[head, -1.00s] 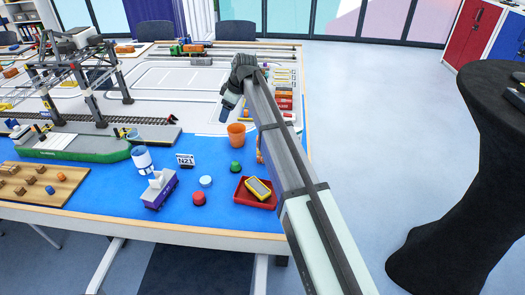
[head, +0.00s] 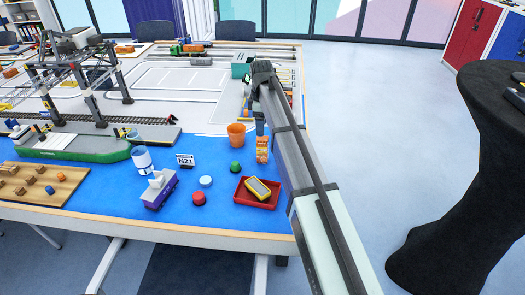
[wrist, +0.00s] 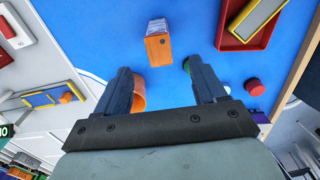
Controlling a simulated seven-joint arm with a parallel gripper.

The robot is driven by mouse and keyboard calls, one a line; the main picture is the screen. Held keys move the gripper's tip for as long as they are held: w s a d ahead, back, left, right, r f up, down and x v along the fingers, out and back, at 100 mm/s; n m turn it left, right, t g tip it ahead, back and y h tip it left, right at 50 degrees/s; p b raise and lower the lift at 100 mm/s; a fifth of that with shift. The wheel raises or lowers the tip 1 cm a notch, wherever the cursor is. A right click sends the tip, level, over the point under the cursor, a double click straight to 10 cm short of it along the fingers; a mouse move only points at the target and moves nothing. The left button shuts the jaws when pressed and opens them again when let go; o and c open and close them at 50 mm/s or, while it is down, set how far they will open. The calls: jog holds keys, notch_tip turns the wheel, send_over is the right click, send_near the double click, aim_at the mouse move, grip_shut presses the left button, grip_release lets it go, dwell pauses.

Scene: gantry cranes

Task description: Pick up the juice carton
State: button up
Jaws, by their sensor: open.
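The juice carton (head: 262,150) is a small orange box with a pale top, standing on the blue mat beside the orange cup. In the wrist view the carton (wrist: 158,48) appears beyond the fingertips, roughly centred between them, with clear mat around it. My gripper (head: 254,116) is above and just behind the carton in the head view, partly hidden by my arm. In the wrist view my gripper (wrist: 158,72) has its two fingers spread wide with nothing held between them.
The orange cup (head: 236,134) is close left of the carton and partly behind one finger in the wrist view (wrist: 139,92). A red tray (head: 240,195) with a yellow device (head: 257,189) lies in front. A green piece (head: 235,167) and red piece (head: 198,199) stand nearby.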

aim_at(262, 140)
jog(key=shift+d+f, duration=0.15)
jog(key=shift+f, duration=3.75)
grip_shut()
